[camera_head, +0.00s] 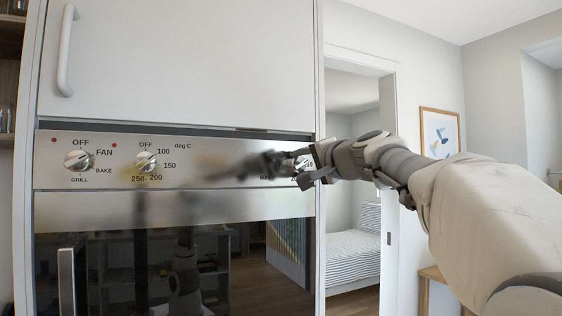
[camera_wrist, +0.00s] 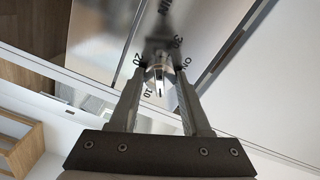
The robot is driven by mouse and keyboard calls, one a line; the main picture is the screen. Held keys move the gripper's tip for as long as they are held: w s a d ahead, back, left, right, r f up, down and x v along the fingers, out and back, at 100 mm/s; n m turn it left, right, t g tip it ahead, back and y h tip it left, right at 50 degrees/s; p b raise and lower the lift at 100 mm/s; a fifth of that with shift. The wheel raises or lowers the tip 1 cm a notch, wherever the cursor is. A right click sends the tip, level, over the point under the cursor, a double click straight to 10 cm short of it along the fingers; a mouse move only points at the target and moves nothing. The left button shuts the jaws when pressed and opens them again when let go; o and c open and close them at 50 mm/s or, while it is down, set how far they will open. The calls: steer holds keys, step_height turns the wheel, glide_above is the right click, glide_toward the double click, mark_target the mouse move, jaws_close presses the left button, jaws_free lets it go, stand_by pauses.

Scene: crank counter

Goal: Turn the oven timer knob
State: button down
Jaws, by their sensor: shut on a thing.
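The oven timer knob (camera_head: 302,163) is a round silver knob at the right end of the steel control panel, partly hidden by my gripper (camera_head: 308,168) in the head view. In the wrist view the timer knob (camera_wrist: 158,80) sits between the two fingers of my gripper (camera_wrist: 159,70), with the dial marks 10, 20, 30, ON and MIN around it. The fingers are shut on the knob. A pale pointer line shows on its face.
The function knob (camera_head: 78,160) and the temperature knob (camera_head: 147,161) are on the panel's left. The dark glass oven door (camera_head: 110,270) with its upright handle (camera_head: 66,280) is below, a white cupboard door (camera_head: 180,65) above. An open doorway is right of the oven.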

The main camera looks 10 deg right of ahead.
steer(key=m+p, duration=0.1)
steer(key=m, duration=0.4)
steer(key=shift+m+p, duration=0.3)
steer(key=shift+p, duration=0.05)
stand_by(0.5)
steer(key=shift+c, duration=1.8)
jaws_free()
steer(key=v, duration=1.7)
steer(key=shift+s+d+b, duration=0.15)
steer(key=shift+d+b, duration=0.05)
steer(key=shift+b, duration=0.25)
